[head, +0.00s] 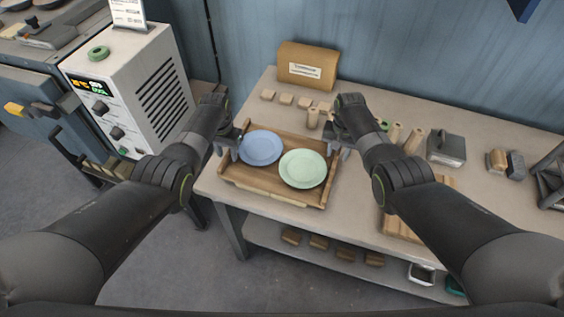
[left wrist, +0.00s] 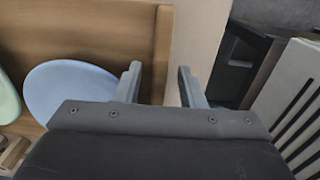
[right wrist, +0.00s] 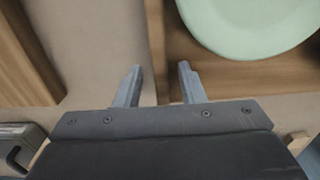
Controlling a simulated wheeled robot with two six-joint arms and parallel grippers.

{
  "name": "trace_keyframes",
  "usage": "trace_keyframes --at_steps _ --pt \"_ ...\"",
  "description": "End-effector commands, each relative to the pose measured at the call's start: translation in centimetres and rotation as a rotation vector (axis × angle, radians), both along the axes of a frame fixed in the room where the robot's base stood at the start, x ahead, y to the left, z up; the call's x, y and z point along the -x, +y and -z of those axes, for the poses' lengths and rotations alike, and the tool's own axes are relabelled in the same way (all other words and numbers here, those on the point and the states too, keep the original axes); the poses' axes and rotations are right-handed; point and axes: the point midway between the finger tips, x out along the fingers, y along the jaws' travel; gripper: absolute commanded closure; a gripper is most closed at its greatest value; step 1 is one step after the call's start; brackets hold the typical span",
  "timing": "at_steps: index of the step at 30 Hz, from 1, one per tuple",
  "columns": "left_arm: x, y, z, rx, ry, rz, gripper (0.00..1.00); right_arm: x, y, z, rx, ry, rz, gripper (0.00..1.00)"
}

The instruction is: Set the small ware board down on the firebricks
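The small ware board (head: 232,172) is a brown wooden tray with raised sides, carrying a blue plate (head: 261,147) and a pale green plate (head: 303,168). Pale blocks, seemingly firebricks (head: 290,200), show under its front edge; whether it rests on them I cannot tell. My left gripper (head: 234,147) is at the board's left side, and my right gripper (head: 338,150) is at its right side. In the left wrist view, the fingers are apart with the side wall (left wrist: 163,50) between them. In the right wrist view, open fingers also straddle a wall (right wrist: 156,50).
A white control box (head: 130,90) stands left of the table. Small blocks (head: 285,99) and a cardboard box (head: 307,66) lie behind the board. Another wooden board (head: 400,226) lies close to its right. A lower shelf (head: 340,262) holds several bricks.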

Motion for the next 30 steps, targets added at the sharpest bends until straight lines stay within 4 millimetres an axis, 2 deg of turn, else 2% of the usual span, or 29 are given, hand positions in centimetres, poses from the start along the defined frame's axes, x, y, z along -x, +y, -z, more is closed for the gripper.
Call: trace_keyframes --at_steps 8,24,30 --pt "0.0 0.0 -1.8 0.001 -0.003 0.000 0.64 0.0 0.0 0.0 0.000 0.000 0.000 0.64" --pt "0.0 0.0 -10.4 0.000 -0.003 0.000 0.64 0.0 0.0 0.0 0.000 0.000 0.000 0.64" --pt "0.1 0.0 -11.8 -0.001 -0.001 -0.001 0.64 0.0 0.0 -0.1 -0.001 0.000 0.000 0.64"
